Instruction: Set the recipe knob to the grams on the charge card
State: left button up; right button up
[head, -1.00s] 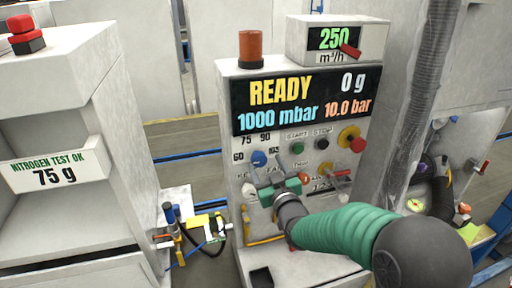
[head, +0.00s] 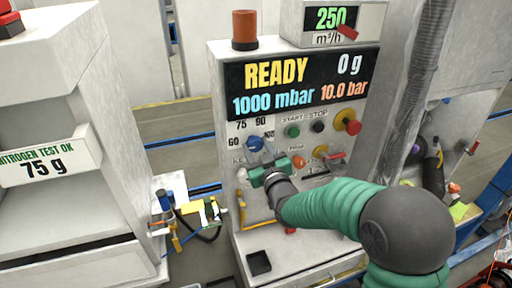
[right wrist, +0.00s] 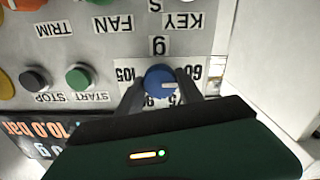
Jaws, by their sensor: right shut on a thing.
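The blue recipe knob (head: 254,143) is on the panel of the charging machine, with printed numbers 60, 75, 90 and 105 around it. The charge card (head: 45,163) at the left reads "NITROGEN TEST OK 75 g". My right gripper (head: 262,155) is at the knob. In the right wrist view, which shows the panel upside down, its two fingers (right wrist: 160,95) are shut on the sides of the knob (right wrist: 160,82). The knob's white mark points right, toward the 60 side. My left gripper is not in view.
The display (head: 300,88) reads READY, 0 g, 1000 mbar, 10.0 bar. A green START button (head: 292,131), black STOP button (head: 318,126) and red emergency button (head: 353,126) sit right of the knob. Other knobs are just below. A yellow-and-white coupling (head: 203,213) is at the lower left.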

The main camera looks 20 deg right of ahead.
jog(key=shift+a, duration=0.1)
jog(key=shift+m+b, duration=0.8)
jog(key=shift+m, duration=0.2)
jog(key=m+b, duration=0.2)
jog(key=m, duration=0.1)
jog(key=shift+m, duration=0.3)
jog(key=m+b, duration=0.1)
jog(key=m, duration=0.2)
jog(key=shift+m+b, duration=0.5)
jog(key=shift+m, duration=1.1)
jog(key=shift+d+r, duration=0.1)
jog(key=shift+d, duration=0.1)
